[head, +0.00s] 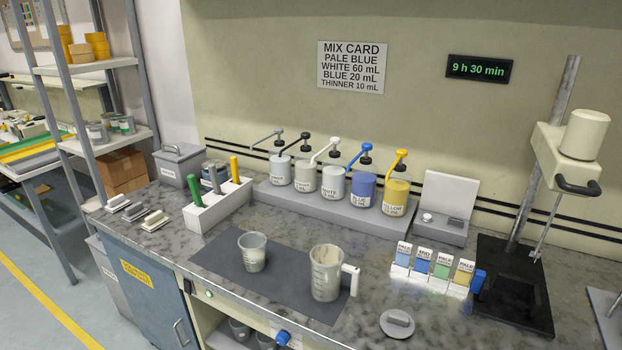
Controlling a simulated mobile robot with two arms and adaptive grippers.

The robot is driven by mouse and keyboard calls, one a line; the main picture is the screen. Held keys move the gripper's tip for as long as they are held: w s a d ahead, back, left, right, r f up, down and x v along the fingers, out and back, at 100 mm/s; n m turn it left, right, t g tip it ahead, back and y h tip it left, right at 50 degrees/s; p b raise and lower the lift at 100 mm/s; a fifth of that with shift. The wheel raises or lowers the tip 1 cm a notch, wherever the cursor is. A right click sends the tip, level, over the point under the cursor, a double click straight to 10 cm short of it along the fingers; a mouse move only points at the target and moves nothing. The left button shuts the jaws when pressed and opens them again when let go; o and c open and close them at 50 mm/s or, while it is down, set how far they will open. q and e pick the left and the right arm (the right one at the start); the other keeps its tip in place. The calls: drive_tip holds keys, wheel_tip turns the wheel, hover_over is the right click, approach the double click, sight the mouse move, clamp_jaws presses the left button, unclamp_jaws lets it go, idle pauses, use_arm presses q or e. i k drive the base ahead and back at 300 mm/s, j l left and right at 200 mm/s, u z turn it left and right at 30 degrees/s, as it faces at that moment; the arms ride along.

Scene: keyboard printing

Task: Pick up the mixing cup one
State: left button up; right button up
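Two vessels stand upright on the dark grey mat (222,261) on the counter. One is a small grey translucent cup (252,254) with markings on its side, left of the middle. The other is a larger jug (325,274) with a white handle and pale contents, to its right. I see no label saying which is mixing cup one. More translucent cups (240,329) sit on a shelf below the counter, partly hidden by its edge. Neither of my grippers shows in the head view.
Several pump bottles (333,184) line a grey step behind the mat. A white holder (217,206) with coloured handles stands at left. Colour sample cards (421,262), a round lid (397,322) and a stirrer stand (514,284) are at right. The mat's front is clear.

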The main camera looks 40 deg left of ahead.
sight(251, 245)
drive_tip(key=u, duration=1.7)
